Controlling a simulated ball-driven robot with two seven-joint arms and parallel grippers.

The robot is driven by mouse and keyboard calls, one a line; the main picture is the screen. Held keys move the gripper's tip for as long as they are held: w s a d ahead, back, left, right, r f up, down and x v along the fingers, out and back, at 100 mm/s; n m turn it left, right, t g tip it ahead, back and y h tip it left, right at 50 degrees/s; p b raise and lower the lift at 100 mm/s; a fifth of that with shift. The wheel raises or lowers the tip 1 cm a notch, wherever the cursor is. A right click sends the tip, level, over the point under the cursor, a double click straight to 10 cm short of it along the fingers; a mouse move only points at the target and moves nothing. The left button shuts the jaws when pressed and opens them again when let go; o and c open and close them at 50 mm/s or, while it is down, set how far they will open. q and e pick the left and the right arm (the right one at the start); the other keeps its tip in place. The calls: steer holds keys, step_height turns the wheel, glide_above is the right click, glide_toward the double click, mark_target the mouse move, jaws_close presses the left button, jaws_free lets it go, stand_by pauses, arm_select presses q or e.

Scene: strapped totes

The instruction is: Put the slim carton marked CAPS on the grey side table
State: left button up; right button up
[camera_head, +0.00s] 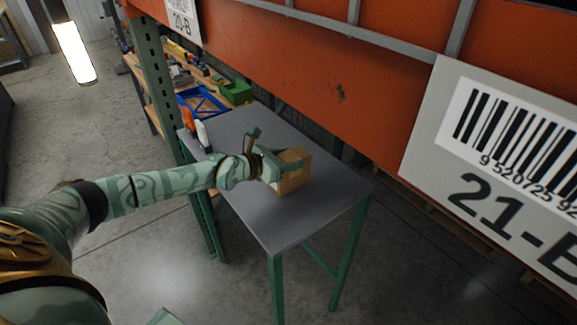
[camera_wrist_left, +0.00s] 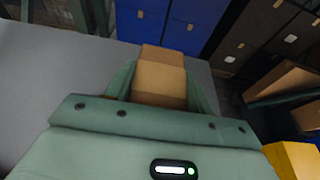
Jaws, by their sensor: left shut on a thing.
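A plain brown carton (camera_head: 294,183) is in my left gripper (camera_head: 283,168), over the middle of the grey side table (camera_head: 283,225). The fingers are shut on its two sides. Whether its bottom touches the tabletop is hard to tell. In the left wrist view the carton (camera_wrist_left: 161,73) sits between the fingers, with the grey tabletop (camera_wrist_left: 45,75) to the left. No CAPS marking shows on the faces in view. My right gripper is not in view.
An orange rack beam (camera_head: 300,60) with a 21-B label (camera_head: 500,165) runs above and behind the table. An orange and white item (camera_head: 195,128) stands at the table's far left corner. Behind it is a bench with a blue crate (camera_head: 203,101). The table's front is clear.

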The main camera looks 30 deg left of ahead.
arm_select(q)
steer(key=shift+w+f, duration=0.1)
steer(key=shift+f, duration=0.15)
steer(key=shift+r, duration=0.1)
steer(key=shift+f, duration=0.25)
steer(key=o, duration=1.2)
steer(key=shift+c, duration=0.2)
